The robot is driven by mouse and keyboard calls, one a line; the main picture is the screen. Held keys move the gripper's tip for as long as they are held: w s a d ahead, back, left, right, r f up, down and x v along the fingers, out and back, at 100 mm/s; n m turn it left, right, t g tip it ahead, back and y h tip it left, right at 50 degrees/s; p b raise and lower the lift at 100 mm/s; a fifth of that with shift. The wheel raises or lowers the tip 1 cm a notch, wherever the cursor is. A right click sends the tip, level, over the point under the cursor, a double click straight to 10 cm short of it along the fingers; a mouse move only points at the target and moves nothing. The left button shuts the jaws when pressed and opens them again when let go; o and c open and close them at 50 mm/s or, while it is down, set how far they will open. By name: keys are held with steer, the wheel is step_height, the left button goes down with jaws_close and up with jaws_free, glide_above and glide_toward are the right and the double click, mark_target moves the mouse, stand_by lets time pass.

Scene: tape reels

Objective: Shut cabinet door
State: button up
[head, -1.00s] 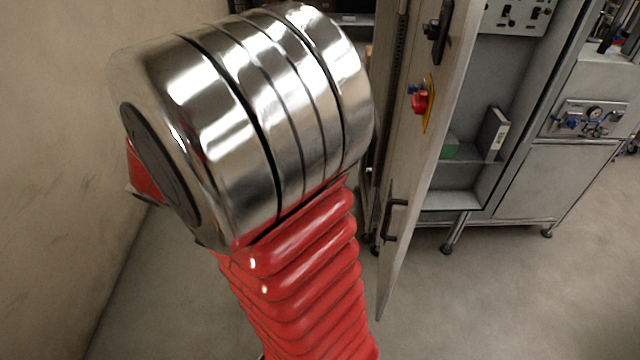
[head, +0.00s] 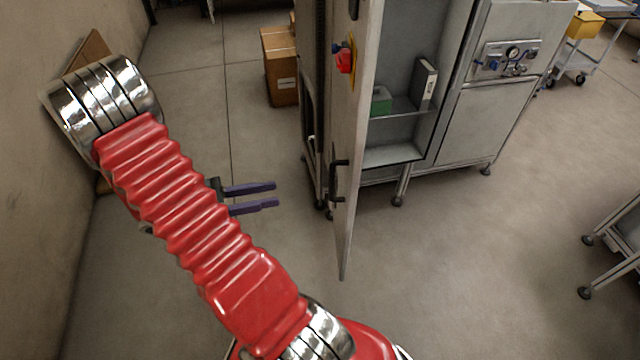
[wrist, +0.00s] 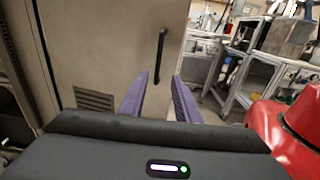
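The grey cabinet door (head: 345,215) stands open in the head view, swung out toward me and seen nearly edge-on. It has a black handle (head: 338,180) and a red knob on a yellow plate (head: 345,60). The open cabinet (head: 400,157) is to its right. My gripper (head: 277,194) is left of the door, apart from it, with two purple fingers spread and nothing between them. In the wrist view, the fingers of my gripper (wrist: 164,80) point toward the door's face (wrist: 110,50) and its black handle (wrist: 161,55).
Inside the cabinet are a green box (head: 381,101) and a binder (head: 425,82). Cardboard boxes (head: 282,65) stand on the floor behind, and a wall (head: 50,160) is at the left. A metal cart (head: 615,245) is at the right. Floor in front of the door is clear.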

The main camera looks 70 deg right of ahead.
mark_target(330, 183)
steer(key=shift+d+f, duration=0.1)
steer(key=shift+d, duration=0.05)
steer(key=shift+s, duration=0.15)
steer(key=x, duration=1.3)
steer(key=shift+s+d, duration=0.2)
steer(key=shift+s, duration=0.05)
steer(key=shift+c, duration=0.2)
jaws_close()
steer(key=shift+a, duration=0.2)
steer(key=shift+s+d, duration=0.1)
steer(key=shift+d, duration=0.05)
